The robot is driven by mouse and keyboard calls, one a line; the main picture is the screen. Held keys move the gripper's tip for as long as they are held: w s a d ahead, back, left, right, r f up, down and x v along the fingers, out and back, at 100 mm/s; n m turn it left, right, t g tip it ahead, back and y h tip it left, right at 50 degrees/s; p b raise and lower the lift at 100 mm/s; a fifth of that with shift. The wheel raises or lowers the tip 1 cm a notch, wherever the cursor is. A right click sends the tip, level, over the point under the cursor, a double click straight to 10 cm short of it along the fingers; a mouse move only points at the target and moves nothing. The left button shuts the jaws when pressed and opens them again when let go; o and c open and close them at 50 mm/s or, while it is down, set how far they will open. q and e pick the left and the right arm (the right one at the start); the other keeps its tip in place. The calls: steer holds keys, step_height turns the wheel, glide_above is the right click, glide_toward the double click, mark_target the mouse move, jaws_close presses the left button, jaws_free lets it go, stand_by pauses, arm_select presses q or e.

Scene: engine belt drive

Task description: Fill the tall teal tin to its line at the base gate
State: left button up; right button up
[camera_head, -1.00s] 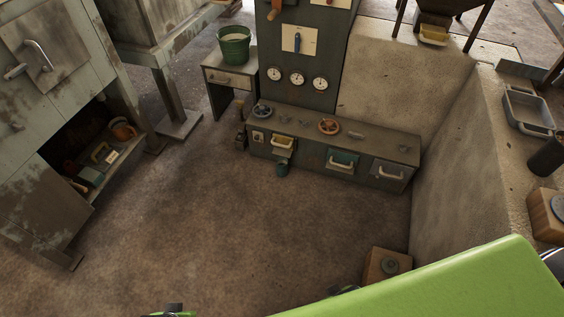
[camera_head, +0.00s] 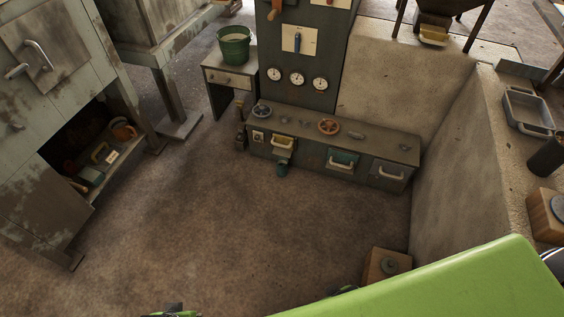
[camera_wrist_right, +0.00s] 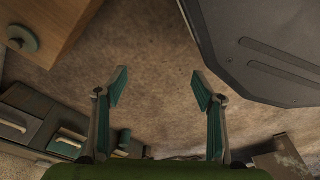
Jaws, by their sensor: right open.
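Only a green and dark piece of my left arm shows at the bottom edge of the head view; no left fingers are visible.
The low cabinet (camera_head: 400,151) carries handwheels and drawers, with gauges behind. A green bucket (camera_head: 234,50) stands on a small desk. A wooden box with a round knob (camera_head: 388,265) sits near my right arm, also in the wrist view (camera_wrist_right: 55,35). The middle floor is clear.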

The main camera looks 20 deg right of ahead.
steer(key=s+d+f+p, duration=0.1)
steer(key=s+p, duration=0.3)
steer(key=s, duration=0.3)
steer(key=s+d+f+g+p, duration=0.1)
steer(key=s+d+f+p, duration=0.1)
steer(key=s+p, duration=0.3)
steer(key=shift+s+f, duration=0.2)
steer(key=shift+s, duration=1.6)
stand_by(0.5)
steer(key=shift+r, duration=0.1)
stand_by(0.4)
